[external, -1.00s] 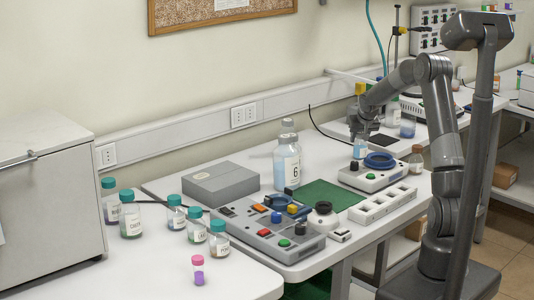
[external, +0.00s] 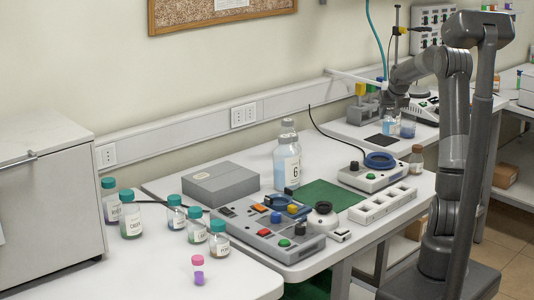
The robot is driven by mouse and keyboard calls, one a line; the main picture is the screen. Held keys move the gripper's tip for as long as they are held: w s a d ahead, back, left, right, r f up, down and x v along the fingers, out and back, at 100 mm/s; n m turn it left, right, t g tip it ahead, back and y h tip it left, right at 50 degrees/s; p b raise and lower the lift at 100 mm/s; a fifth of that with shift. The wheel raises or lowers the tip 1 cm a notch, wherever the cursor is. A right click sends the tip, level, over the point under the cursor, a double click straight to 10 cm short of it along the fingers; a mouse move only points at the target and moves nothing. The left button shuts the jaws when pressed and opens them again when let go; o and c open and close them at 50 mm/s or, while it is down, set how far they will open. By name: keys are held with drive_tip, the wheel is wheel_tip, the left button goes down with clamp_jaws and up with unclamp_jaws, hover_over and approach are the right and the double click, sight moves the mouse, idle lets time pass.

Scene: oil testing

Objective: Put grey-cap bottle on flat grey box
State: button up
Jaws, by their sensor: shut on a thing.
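My gripper (external: 391,108) is shut on a small clear bottle with blue contents (external: 390,125), on the back right bench. The bottle's cap is hidden by my gripper, so its colour cannot be told. Whether the bottle touches the bench surface cannot be told. A second small bottle with blue contents (external: 407,129) is close to its right. A flat grey box (external: 220,185) lies on the middle table at the left, far from my gripper, and its top is bare.
A button panel (external: 258,228) lies in front. A device with a blue ring (external: 373,174) and a brown bottle (external: 416,158) stand nearer. A dark square (external: 381,140) lies left of the held bottle.

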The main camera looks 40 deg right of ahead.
drive_tip(key=shift+s+d+r, duration=0.35)
drive_tip(key=shift+s+r, duration=0.1)
drive_tip(key=shift+s, duration=0.1)
wheel_tip(320, 180, up, 10)
drive_tip(key=shift+w+r, duration=0.1)
drive_tip(key=w+a+n+y, duration=0.1)
drive_tip(key=w+a+n, duration=0.1)
drive_tip(key=w+a, duration=0.55)
drive_tip(key=w+a+n+t+y, duration=0.1)
drive_tip(key=w+a, duration=0.3)
drive_tip(key=a, duration=0.7)
drive_tip(key=w+a+n+y, duration=0.1)
drive_tip(key=w+a+n, duration=0.1)
drive_tip(key=w+a, duration=0.5)
drive_tip(key=a+n+y, duration=0.2)
drive_tip(key=a+n, duration=0.3)
drive_tip(key=a, duration=2.9)
drive_tip(key=shift+w+a+f, duration=0.1)
drive_tip(key=shift+f, duration=2.4)
drive_tip(key=shift+w+a+f, duration=0.1)
drive_tip(key=shift+w+f, duration=0.05)
drive_tip(key=shift+f, duration=2.35)
drive_tip(key=shift+w+a+f, duration=0.1)
drive_tip(key=shift+f, duration=2.4)
